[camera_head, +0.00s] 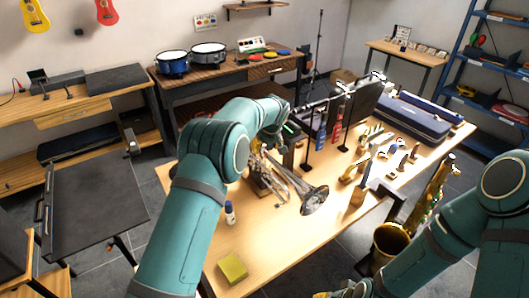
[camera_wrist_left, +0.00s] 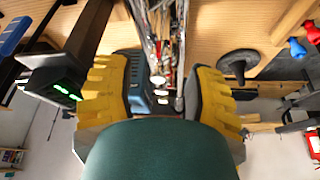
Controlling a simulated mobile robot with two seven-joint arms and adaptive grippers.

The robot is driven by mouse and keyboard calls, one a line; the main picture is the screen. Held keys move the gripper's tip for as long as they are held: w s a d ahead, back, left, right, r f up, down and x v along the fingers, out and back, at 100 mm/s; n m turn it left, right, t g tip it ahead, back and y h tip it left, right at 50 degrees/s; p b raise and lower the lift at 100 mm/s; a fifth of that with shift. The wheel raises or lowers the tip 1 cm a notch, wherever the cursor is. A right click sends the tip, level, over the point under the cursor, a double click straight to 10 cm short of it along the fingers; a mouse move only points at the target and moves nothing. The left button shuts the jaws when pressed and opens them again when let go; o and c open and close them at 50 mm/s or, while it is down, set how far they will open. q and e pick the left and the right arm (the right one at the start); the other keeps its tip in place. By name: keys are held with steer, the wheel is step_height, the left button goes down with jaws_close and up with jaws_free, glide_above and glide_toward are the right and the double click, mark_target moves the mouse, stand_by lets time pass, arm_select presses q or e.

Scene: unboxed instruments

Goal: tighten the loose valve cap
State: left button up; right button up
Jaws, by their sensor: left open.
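A trumpet lies on the wooden table in the head view, its silver bell (camera_head: 316,199) towards the front and its brass body behind it, partly covered by my left arm. I cannot make out a valve cap. My left gripper, with yellow fingers and dark pads, is open in the left wrist view (camera_wrist_left: 163,78). Small metal parts show beyond the gap between its fingers; I cannot tell which instrument they belong to. In the head view its fingers are hard to make out near the dark device at the table's back. My right gripper (camera_head: 337,293) is mostly cut off at the bottom edge.
A dark device (camera_wrist_left: 55,80) with a green display stands close beside the left finger. Blue (camera_head: 321,137) and red (camera_head: 336,131) bottles and stands are nearby. A yellow-green block (camera_head: 232,269) and a small bottle (camera_head: 229,212) sit on the table's front left. A saxophone (camera_head: 428,205) stands at right.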

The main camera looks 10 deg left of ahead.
mark_target(264, 151)
arm_select(q)
steer(key=shift+x, duration=2.1)
jaws_close()
